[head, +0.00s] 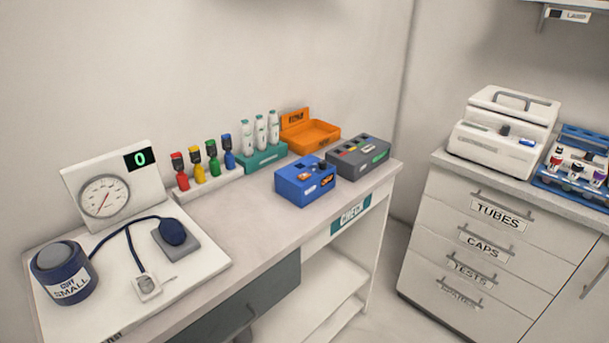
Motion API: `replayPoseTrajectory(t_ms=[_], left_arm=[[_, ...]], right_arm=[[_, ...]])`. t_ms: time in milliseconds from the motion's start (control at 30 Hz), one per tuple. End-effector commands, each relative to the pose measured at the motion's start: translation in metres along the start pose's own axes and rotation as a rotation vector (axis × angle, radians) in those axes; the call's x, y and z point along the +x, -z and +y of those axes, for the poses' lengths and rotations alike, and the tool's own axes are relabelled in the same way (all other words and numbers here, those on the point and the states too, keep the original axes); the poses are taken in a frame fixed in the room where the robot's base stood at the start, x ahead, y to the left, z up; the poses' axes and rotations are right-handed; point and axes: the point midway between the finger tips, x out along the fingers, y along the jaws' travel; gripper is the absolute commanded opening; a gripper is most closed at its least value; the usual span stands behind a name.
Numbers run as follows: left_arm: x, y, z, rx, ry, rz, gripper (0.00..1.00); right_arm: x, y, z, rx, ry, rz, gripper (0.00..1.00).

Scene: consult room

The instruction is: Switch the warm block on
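No block with a readable "warm" label shows, so I cannot tell for certain which item is the warm block. The switch state of either box is too small to tell. Neither of my grippers is in view.
The desk (240,212) also bears a blood pressure set with a gauge (104,199), several coloured-top bottles (214,160), white bottles in a teal rack (262,157) and an orange tray (318,133). A white machine (495,150) and blue rack stand on the right drawer cabinet (470,250).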

Motion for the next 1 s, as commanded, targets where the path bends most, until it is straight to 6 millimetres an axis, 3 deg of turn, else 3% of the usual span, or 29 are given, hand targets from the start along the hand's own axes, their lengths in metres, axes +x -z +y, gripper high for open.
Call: replayPoseTrajectory(t_ms=[367, 1000], left_arm=[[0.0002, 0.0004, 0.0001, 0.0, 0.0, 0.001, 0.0], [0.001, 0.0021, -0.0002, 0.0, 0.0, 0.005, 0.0]], right_arm=[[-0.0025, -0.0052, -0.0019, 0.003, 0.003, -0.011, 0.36], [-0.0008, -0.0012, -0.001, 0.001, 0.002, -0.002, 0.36]])
